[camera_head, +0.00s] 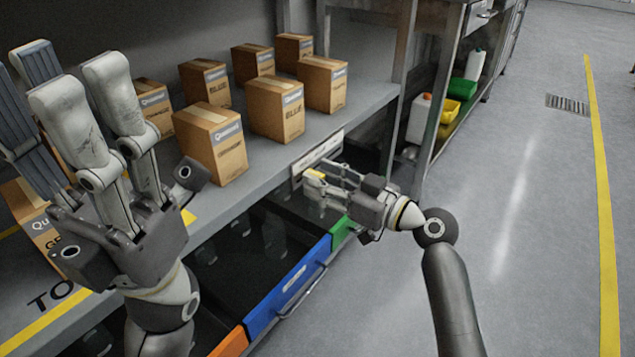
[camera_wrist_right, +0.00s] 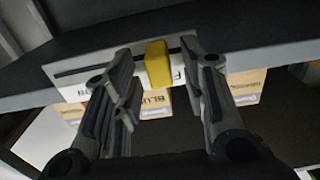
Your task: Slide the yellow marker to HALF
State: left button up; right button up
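The yellow marker (camera_wrist_right: 157,63) is a small block on a pale label plate (camera_wrist_right: 95,68) with a dark slot, in the right wrist view. In the head view the marker (camera_head: 315,174) is small, at the plate (camera_head: 318,153) on the shelf's front edge. My right gripper (camera_wrist_right: 158,60) is open, one finger on each side of the marker, with gaps between. It also shows in the head view (camera_head: 333,178). My left gripper (camera_head: 85,80) is open and empty, raised at the left.
Several cardboard boxes (camera_head: 211,143) stand on the grey shelf (camera_head: 345,112). Below its edge are bins with blue (camera_head: 290,287), green and orange fronts. A side rack (camera_head: 447,100) holds yellow and green containers. The floor (camera_head: 530,180) at the right is clear.

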jog(key=shift+x, duration=0.8)
grip_shut()
